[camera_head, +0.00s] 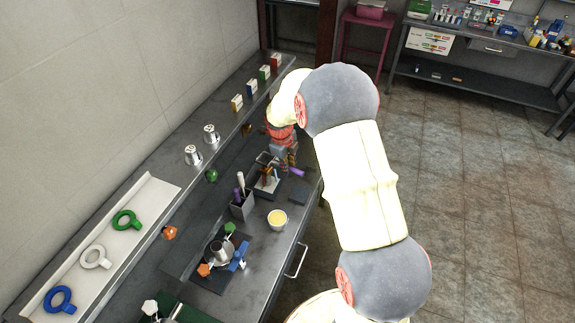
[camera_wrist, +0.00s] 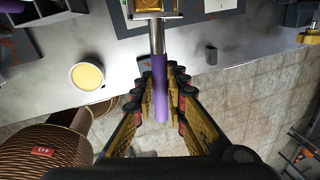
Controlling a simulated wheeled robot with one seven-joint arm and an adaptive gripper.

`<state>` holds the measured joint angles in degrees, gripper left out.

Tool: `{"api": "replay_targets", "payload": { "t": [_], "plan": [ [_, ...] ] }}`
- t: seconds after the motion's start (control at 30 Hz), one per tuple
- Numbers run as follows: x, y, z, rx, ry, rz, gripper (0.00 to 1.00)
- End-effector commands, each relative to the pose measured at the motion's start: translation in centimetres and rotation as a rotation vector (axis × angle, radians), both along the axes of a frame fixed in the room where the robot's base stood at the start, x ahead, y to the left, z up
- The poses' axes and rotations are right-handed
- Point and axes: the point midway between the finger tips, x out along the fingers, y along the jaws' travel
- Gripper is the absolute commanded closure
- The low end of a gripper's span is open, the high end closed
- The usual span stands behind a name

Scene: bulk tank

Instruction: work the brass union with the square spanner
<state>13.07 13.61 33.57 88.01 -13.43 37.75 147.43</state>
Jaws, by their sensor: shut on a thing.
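The square spanner has a purple handle (camera_wrist: 160,82), a steel shaft (camera_wrist: 157,37) and a square steel head (camera_wrist: 163,15) at the top edge of the wrist view. My gripper (camera_wrist: 158,100) is shut on the purple handle, with its fingers on both sides. Brass of the union (camera_wrist: 149,5) shows inside the square head, which is cut off by the frame edge. I cannot tell how deep the head sits around it. In the head view the purple handle (camera_head: 297,173) shows beside my gripper (camera_head: 287,160), and the arm hides part of the bench there.
A cup with yellow contents (camera_head: 278,219) stands near the bench's front edge; it also shows in the wrist view (camera_wrist: 87,76). A grey holder (camera_head: 242,207) with upright tools stands left of the union.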

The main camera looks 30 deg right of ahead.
Motion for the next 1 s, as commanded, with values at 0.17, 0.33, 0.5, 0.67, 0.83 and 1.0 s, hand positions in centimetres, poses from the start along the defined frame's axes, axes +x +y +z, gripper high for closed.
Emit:
{"api": "replay_targets", "payload": {
  "t": [0.17, 0.33, 0.5, 0.67, 0.83, 1.0],
  "plan": [
    [0.0, 0.0, -1.0, 0.000, -0.001, 0.000, 1.00],
    [0.0, 0.0, -1.7, 0.000, -0.001, 0.000, 1.00],
    [0.0, 0.0, -2.5, 0.000, -0.001, 0.000, 1.00],
    [0.0, 0.0, -3.2, 0.000, -0.001, 0.000, 1.00],
    [0.0, 0.0, -4.0, 0.000, -0.001, 0.000, 1.00],
    [0.0, 0.0, -4.7, 0.000, -0.001, 0.000, 1.00]
  ]
}}
